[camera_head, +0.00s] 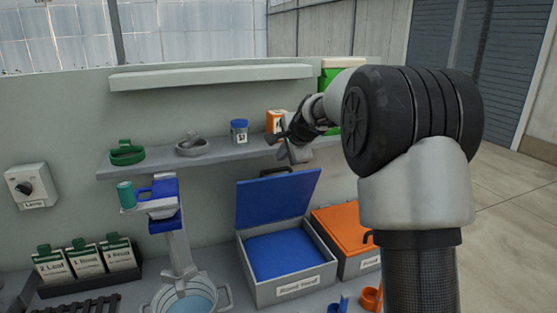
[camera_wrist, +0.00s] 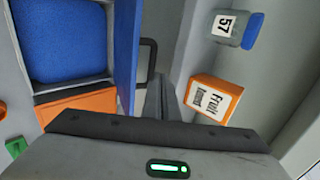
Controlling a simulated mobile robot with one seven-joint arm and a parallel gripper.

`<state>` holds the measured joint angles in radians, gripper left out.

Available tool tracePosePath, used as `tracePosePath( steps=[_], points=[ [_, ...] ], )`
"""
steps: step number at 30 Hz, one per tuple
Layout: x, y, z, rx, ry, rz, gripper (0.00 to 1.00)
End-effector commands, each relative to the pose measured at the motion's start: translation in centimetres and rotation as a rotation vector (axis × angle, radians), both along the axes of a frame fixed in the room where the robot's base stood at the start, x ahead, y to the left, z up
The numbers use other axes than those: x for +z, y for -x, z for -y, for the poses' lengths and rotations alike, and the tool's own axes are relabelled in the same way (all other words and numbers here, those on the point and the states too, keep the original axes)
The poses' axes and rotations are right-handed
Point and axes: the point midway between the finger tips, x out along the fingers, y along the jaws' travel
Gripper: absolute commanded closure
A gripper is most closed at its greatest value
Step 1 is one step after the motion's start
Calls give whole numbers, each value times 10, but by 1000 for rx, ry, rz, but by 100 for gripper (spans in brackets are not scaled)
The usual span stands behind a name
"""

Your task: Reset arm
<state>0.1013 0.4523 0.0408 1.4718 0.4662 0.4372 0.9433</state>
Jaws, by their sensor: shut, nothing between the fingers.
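My gripper (camera_head: 290,152) is shut and empty. In the head view it hangs in front of the wall shelf, above the raised blue lid of the left bin. In the wrist view its closed fingers (camera_wrist: 161,98) point between the blue lid with its dark handle and the orange box labelled Fruit (camera_wrist: 212,98). They appear apart from both. My arm (camera_head: 410,150) reaches in from the right of the head view and covers part of the shelf and the orange bin.
The shelf (camera_head: 220,150) holds a green dish (camera_head: 127,152), a grey dish (camera_head: 192,145) and a blue-lidded jar (camera_head: 239,130). Below stand the open blue bin (camera_head: 292,290), the orange-lidded bin (camera_head: 345,233), a bucket (camera_head: 187,297) and labelled packets (camera_head: 88,262).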

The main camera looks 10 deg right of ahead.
Motion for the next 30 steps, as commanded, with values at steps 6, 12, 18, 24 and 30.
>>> tracePosePath(
  steps=[6,12,18,24,30],
  points=[
    [30,19,1,34,33,-1,100],
    [63,114,-14,250,254,-23,100],
    [68,252,-20,547,547,-67,100],
    [39,377,-12,825,801,-118,100],
    [6,447,-2,1002,947,-158,100]
  ],
)
